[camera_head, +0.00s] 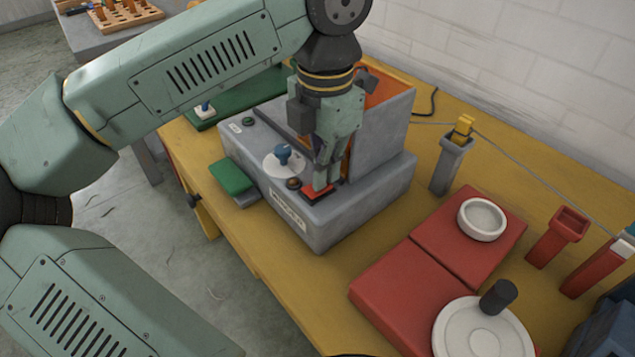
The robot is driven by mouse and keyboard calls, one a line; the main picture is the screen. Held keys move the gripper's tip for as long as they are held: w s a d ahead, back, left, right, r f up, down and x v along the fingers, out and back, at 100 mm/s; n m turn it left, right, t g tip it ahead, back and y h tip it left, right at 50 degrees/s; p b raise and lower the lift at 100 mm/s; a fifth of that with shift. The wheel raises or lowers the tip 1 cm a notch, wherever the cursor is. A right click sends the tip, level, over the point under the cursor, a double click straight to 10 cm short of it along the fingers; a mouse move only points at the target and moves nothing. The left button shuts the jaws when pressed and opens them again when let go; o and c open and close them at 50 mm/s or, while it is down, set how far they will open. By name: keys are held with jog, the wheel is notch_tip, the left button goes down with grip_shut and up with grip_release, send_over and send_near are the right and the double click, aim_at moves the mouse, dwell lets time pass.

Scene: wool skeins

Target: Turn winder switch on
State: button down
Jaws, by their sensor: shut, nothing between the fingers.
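The winder (345,215) is a grey machine on the yellow table, with an upright grey housing at its back. On its top face, near the front right corner, is a red switch (311,196), partly hidden by my gripper. My gripper (321,186) points down, shut and empty, with its fingertips at the red switch. They look to be touching it, but I cannot tell how hard. Which way the switch is tipped is hidden. A blue knob (283,152) on a white dial and a small dark button with an orange ring (293,183) sit left of the gripper.
Red blocks (395,290) with a white dish (482,219) and a white disc (480,335) lie to the right. A grey post (450,165) and red posts (557,237) stand along a thin line. A green pad (231,176) juts from the winder's left side.

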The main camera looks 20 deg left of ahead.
jog(key=shift+f, duration=0.15)
jog(key=shift+r+p, duration=2.25)
jog(key=shift+r, duration=1.3)
